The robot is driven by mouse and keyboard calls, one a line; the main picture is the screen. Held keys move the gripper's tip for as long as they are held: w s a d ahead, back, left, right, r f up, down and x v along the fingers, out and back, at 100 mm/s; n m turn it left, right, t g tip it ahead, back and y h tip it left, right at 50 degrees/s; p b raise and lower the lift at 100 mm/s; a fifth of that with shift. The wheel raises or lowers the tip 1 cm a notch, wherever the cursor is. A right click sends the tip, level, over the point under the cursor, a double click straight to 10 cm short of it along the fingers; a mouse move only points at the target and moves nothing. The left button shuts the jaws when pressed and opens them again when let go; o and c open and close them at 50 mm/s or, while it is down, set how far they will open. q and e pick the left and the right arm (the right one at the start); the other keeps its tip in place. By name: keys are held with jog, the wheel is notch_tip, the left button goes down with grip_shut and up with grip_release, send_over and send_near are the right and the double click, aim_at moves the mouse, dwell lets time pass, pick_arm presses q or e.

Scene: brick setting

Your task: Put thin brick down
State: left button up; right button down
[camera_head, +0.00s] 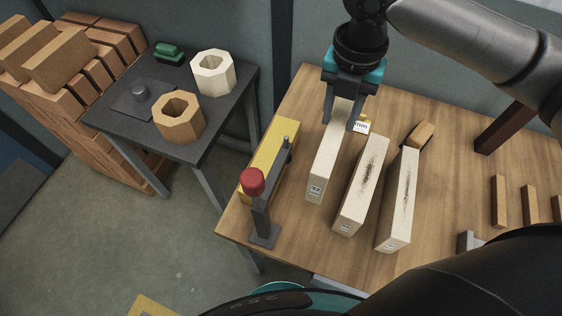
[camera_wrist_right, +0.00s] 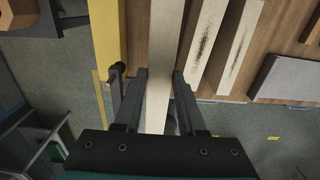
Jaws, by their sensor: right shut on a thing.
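The thin brick (camera_head: 325,165) is a long, narrow, cream block with a small printed mark on its near end. My right gripper (camera_head: 342,108) comes from above and is shut on it toward its far end. In the right wrist view the brick (camera_wrist_right: 164,60) runs between the two dark fingers of the gripper (camera_wrist_right: 160,80). The brick is over the wooden table (camera_head: 300,240), left of two similar cream bricks and about parallel to them. I cannot tell whether its underside touches the table. My left gripper is not in view.
Two cream bricks with dark stains (camera_head: 361,190) (camera_head: 399,205) stand close on the right. A yellow block (camera_head: 270,155) and a dark stand with a red knob (camera_head: 253,182) are close on the left. A small tan block (camera_head: 418,134) lies behind.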

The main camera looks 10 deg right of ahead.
notch_tip(320, 180, down, 14)
jog(key=b, duration=0.3)
jog(key=shift+s+r, duration=0.1)
jog(key=shift+r, duration=0.05)
jog(key=w+a, duration=0.4)
jog(key=a, duration=0.2)
jog(key=shift+w+a+f, duration=0.25)
jog(key=shift+w, duration=0.05)
jog(key=shift+f, duration=0.15)
jog(key=shift+c, duration=2.4)
grip_release()
